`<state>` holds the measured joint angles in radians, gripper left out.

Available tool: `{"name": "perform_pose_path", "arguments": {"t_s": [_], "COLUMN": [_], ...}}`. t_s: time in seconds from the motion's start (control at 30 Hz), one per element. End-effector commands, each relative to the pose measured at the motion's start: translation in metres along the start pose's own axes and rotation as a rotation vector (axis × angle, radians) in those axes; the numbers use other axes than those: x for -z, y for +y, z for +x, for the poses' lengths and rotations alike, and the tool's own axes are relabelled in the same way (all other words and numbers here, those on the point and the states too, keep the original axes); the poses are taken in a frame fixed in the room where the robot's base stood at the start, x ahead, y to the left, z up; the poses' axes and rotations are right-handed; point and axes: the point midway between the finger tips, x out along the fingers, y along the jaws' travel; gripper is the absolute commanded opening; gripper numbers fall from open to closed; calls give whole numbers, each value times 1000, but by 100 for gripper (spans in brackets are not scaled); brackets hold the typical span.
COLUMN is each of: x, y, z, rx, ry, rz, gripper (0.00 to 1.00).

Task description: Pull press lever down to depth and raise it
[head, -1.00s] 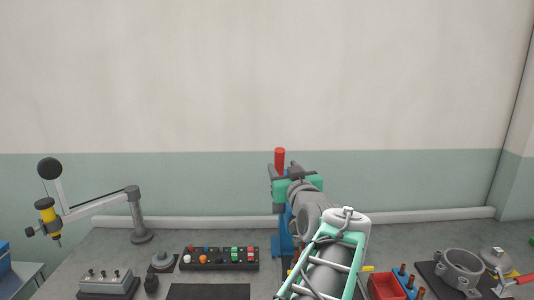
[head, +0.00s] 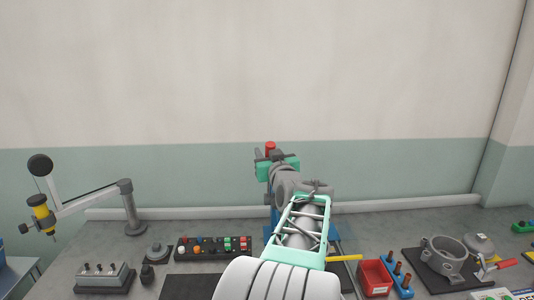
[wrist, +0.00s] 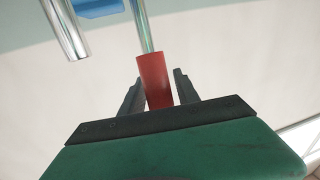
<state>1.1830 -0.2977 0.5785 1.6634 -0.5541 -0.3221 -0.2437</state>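The press lever's red handle (wrist: 155,80) shows in the wrist view on a shiny metal rod. My gripper (wrist: 158,80) has one dark finger on each side of the handle. A narrow gap shows on the right side; on the left, contact is hard to tell. The fingers look open around it. In the head view the red handle (head: 270,147) stands up just behind my green gripper (head: 277,167). My arm hides most of the blue press (head: 268,235) below.
A red bin (head: 375,278) and a blue rack (head: 397,275) of copper-coloured pieces stand right of my arm. A grey housing (head: 445,255) lies farther right. A control box with coloured buttons (head: 213,247) and a jointed arm tool (head: 85,200) are left.

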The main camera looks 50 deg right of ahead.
Motion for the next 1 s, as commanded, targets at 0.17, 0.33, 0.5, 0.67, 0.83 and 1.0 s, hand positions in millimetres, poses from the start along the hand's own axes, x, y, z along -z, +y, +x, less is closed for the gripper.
{"name": "perform_pose_path", "arguments": {"t_s": [0.17,0.33,0.5,0.67,0.83,1.0], "x": [0,0,0,0,0,0], "y": [0,0,0,0,0,0], "z": [0,0,0,0,0,0], "rx": [0,0,0,0,0,0], "ry": [0,0,0,0,-1,-1], "rz": [0,0,0,0,0,0], "gripper": [22,8,0,0,0,0]}}
